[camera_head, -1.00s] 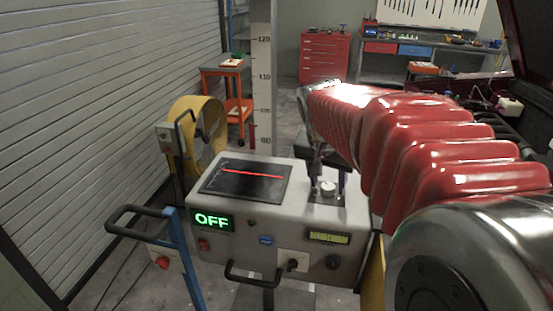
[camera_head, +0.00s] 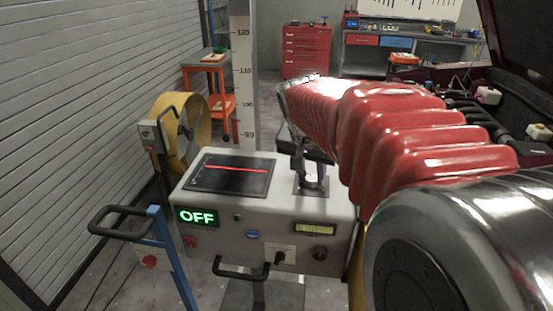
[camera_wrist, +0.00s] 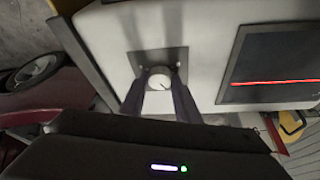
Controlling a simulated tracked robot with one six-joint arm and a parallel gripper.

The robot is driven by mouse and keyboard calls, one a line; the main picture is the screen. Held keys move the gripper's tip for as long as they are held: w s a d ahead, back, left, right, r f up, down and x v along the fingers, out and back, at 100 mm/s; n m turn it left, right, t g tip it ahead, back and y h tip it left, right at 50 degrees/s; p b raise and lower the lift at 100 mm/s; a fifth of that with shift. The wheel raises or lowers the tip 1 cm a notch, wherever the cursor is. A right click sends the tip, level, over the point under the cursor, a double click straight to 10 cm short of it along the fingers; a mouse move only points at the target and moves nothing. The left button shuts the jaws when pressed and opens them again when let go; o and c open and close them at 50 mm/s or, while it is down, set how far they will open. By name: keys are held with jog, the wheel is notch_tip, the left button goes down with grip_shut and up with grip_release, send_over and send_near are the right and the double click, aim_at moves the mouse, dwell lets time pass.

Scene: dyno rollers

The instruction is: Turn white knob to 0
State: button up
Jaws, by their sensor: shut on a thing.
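The white knob (camera_wrist: 161,80) sits on a dark square plate (camera_wrist: 158,62) on top of the grey console. In the wrist view a dark pointer mark shows on its face; no numbers can be read. My gripper (camera_wrist: 160,88) is shut on the knob, one finger on each side. In the head view my gripper (camera_head: 311,178) reaches down onto the console's top right part, and the knob is mostly hidden by it.
The console (camera_head: 205,236) carries a dark screen (camera_head: 232,174) with a red line and a green OFF display (camera_head: 197,217). A blue-framed stand with a black handle (camera_head: 118,217) is at left, a yellow fan (camera_head: 190,132) behind it. A dark red car (camera_head: 525,60) is at right.

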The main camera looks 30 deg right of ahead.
jog(key=shift+w, duration=0.15)
dwell(0.7)
jog(key=shift+d+n, duration=0.1)
jog(key=shift+n, duration=0.4)
jog(key=shift+d+r+n+t+y, duration=0.1)
jog(key=shift+n+t+y, duration=0.55)
jog(key=shift+n, duration=0.95)
jog(key=n, duration=0.2)
jog(key=n+y, duration=0.1)
jog(key=n, duration=0.1)
jog(key=shift+d+y, duration=0.15)
jog(key=shift+y, duration=0.1)
jog(key=n+y, duration=0.1)
jog(key=n, duration=0.1)
jog(key=n+y, duration=0.1)
jog(key=n, duration=0.1)
jog(key=shift+d+n, duration=0.2)
jog(key=shift+n, duration=0.2)
jog(key=shift+n+y, duration=0.6)
jog(key=shift+n, duration=1.2)
jog(key=shift+d, duration=0.1)
jog(key=o, duration=1)
